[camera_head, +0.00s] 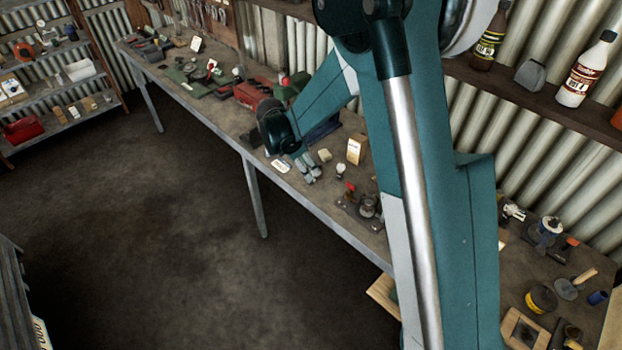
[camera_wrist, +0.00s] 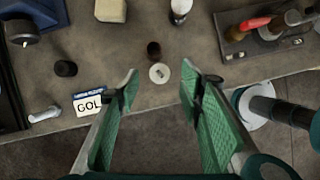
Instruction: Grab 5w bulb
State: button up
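A small white-topped, bulb-like item (camera_wrist: 180,10) stands farther back. I cannot tell which of these, if any, is the 5w bulb; no label is readable. In the head view my gripper (camera_head: 308,167) is small, low over the bench, and its surroundings are partly hidden by my arm.
The workbench (camera_wrist: 215,70) is cluttered. A "GOL" card (camera_wrist: 88,105), a pale metallic piece (camera_wrist: 45,113) and a dark cylinder (camera_wrist: 65,68) lie to the left. A pale block (camera_wrist: 110,10) is behind. A dark tray (camera_wrist: 265,35) with tools is at the right. The floor (camera_head: 150,230) is clear.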

jog(key=shift+x, duration=2.45)
jog(key=shift+a, duration=0.1)
jog(key=c, duration=1)
